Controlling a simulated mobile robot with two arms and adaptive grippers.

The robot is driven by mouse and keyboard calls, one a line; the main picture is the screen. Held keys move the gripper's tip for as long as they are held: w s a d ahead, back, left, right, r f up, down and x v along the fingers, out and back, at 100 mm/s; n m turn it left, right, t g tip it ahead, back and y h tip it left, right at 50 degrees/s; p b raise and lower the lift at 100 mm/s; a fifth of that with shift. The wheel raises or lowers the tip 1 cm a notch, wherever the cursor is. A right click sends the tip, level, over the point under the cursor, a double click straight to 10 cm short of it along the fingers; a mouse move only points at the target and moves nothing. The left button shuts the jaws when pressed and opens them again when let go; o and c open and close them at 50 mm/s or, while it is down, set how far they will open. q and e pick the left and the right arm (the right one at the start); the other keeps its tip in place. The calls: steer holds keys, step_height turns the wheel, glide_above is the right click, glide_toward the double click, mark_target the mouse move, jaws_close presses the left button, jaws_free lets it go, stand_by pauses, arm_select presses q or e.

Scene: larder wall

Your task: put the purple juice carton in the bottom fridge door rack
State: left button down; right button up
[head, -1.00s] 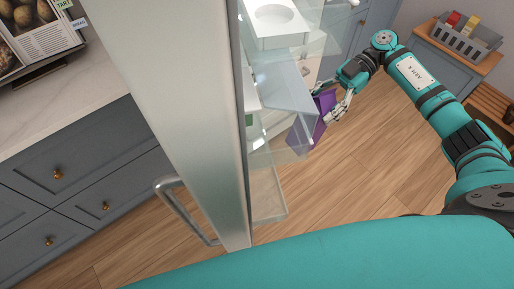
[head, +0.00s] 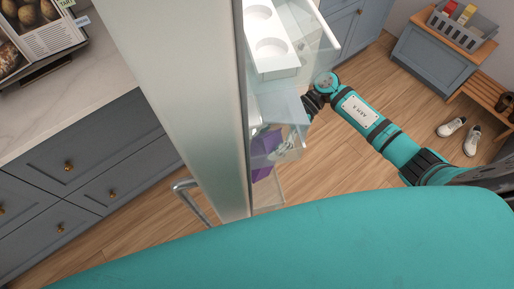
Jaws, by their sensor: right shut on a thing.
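The purple juice carton (head: 262,146) is beside the inner face of the open fridge door (head: 185,100), partly seen through a clear rack. My right gripper (head: 283,145) reaches in from the right and is shut on the carton; its fingers show blurred through the clear plastic. The bottom door rack (head: 270,196) shows just below the carton, partly cut off by my teal body. I cannot tell whether the carton's base is inside that rack or above it. My left gripper is not in view.
Higher on the door are a clear rack (head: 283,104) and a white tray with round hollows (head: 272,62). The door handle (head: 190,203) is on the outer side. A grey crate (head: 462,33) with bottles stands on a cabinet at right. The wooden floor (head: 372,85) is open.

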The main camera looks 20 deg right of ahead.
steer(key=a+p, duration=0.1)
steer(key=a+r+h+p, duration=0.1)
steer(key=p, duration=0.1)
steer(key=s+a+h+p, duration=0.1)
steer(key=shift+a+r+t+p, duration=0.1)
steer(key=shift+r+t+p, duration=0.2)
steer(key=shift+t, duration=0.1)
steer(key=shift+s+a+h+p, duration=0.1)
steer(key=shift+a+h+p, duration=0.3)
steer(key=shift+h, duration=0.2)
step_height(320, 180, down, 2)
steer(key=shift+d+f, duration=0.2)
steer(key=o, duration=1.3)
steer(key=shift+f, duration=0.1)
steer(key=o, duration=0.4)
steer(key=shift+o, duration=0.2)
